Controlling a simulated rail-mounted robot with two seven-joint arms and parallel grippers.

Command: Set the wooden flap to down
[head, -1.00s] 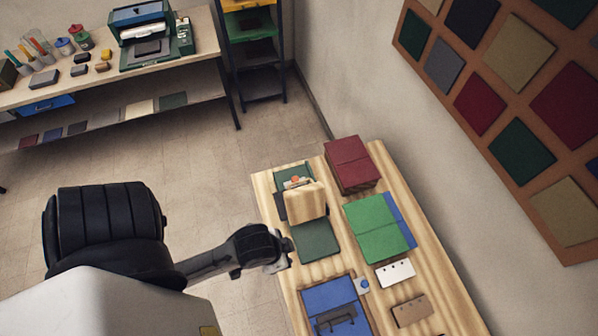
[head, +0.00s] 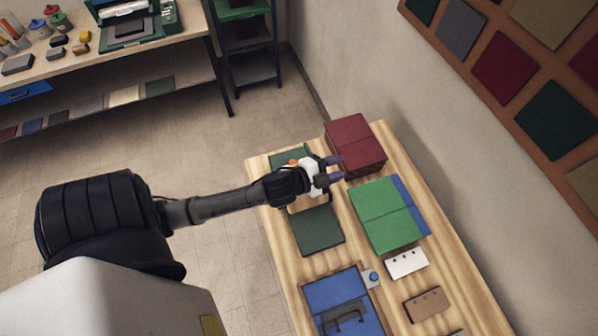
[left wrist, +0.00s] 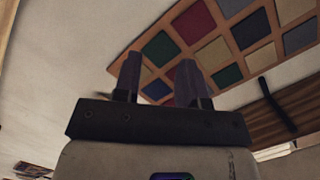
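The wooden flap (head: 303,205) is on a dark green device (head: 318,232) at the far left part of the table. Only a bit of its light wood shows below my left gripper; I cannot tell its tilt now. My left gripper (head: 333,170) is over the flap, its fingers pointing right towards the dark red box. Its two fingers also show in the left wrist view (left wrist: 158,75), apart with nothing between them. Whether it touches the flap is hidden. My right gripper is not in view.
The dark red box (head: 356,145) stands just beyond my left fingertips. A green block (head: 383,215), a blue case (head: 335,299), a white card (head: 406,263) and a brown card (head: 427,304) lie nearer on the wooden table (head: 290,262). The wall is close on the right.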

